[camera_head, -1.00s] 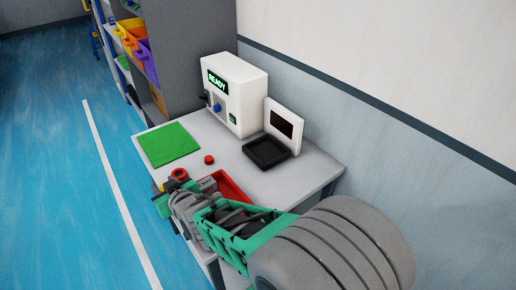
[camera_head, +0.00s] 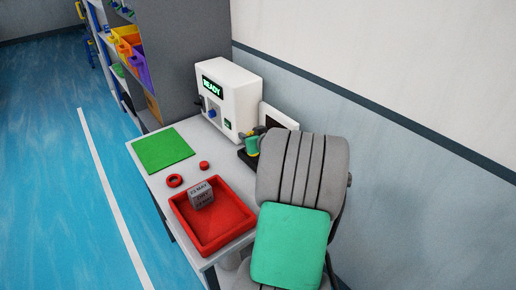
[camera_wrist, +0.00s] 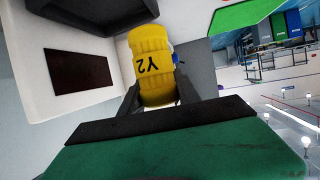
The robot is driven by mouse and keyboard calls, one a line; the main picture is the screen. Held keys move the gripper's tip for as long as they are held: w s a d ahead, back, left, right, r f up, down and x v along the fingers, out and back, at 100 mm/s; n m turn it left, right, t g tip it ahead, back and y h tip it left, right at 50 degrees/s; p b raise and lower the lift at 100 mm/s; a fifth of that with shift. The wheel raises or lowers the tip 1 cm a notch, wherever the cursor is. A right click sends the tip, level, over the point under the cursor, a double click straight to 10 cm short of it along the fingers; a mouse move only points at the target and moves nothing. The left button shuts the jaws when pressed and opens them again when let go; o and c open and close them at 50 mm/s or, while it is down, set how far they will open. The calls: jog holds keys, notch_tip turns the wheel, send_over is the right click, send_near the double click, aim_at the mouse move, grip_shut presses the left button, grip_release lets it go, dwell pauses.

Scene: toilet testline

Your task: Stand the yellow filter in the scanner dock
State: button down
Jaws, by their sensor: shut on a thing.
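The yellow filter (camera_wrist: 152,62), marked Y2, is held between the two dark fingers of my gripper (camera_wrist: 157,92) in the wrist view. The lettering appears upside down there. The scanner dock is a black tray (camera_head: 246,158) with a white panel behind it, mostly hidden by my arm in the head view. The dock's dark tray (camera_wrist: 85,12) fills the top left of the wrist view, beside the white panel with a dark window (camera_wrist: 80,78). The filter overlaps the tray's edge in that view; I cannot tell whether they touch.
A white machine (camera_head: 230,95) reading READY stands behind the dock. A red bin (camera_head: 228,228) holds a grey block (camera_head: 200,194). A red ring (camera_head: 174,181), a red button (camera_head: 204,165) and a green mat (camera_head: 163,150) lie on the table. Shelving (camera_head: 170,60) stands behind at left.

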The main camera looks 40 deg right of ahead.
jog(key=d+f, duration=0.1)
jog(key=f, duration=0.1)
jog(key=d+f, duration=0.3)
jog(key=shift+w+d+f, duration=0.1)
jog(key=shift+w+f, duration=0.1)
jog(key=shift+f, duration=0.15)
notch_tip(320, 180, down, 2)
jog(key=shift+f+p, duration=0.25)
jog(key=shift+p, duration=0.25)
jog(key=shift+f, duration=0.1)
jog(key=shift+f, duration=0.2)
jog(key=c, duration=0.9)
grip_release()
